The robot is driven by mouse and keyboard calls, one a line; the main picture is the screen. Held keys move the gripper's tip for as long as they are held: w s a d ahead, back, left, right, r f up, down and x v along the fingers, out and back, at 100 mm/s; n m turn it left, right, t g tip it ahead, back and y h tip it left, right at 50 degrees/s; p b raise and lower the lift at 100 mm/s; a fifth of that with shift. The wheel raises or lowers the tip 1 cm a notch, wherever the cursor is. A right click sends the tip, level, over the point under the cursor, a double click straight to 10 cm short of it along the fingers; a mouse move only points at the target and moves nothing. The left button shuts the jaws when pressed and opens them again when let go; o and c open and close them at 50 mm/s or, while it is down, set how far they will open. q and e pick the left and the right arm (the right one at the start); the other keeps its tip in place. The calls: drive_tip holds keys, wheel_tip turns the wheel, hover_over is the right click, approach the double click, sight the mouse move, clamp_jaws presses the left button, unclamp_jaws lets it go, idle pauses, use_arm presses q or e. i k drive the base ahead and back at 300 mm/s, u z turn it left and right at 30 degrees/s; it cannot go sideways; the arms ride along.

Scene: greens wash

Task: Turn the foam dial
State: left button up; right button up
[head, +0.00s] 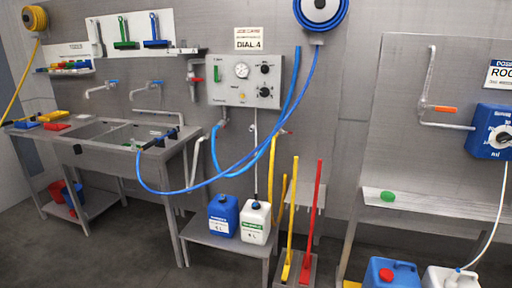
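A grey wall panel (230,92) hangs at the centre of the head view under a sign reading "DIAL 4" (249,39). On it are a round white gauge (241,70), an upper black knob (265,69) and a lower black knob (264,92). The lettering beside the knobs is too small to read, so I cannot tell which is the foam dial or where it points. A blue dosing box (483,131) at the right edge also has a round dial. Neither of my grippers is in view.
Below the panel, a low stand (226,244) holds a blue jug (222,216) and a white jug (256,223). Yellow and red handles (312,222) rise beside it. Floor shows at lower left.

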sight(265, 92)
drive_tip(key=u, duration=0.4)
drive_tip(key=i, duration=2.2)
drive_tip(key=u, duration=0.15)
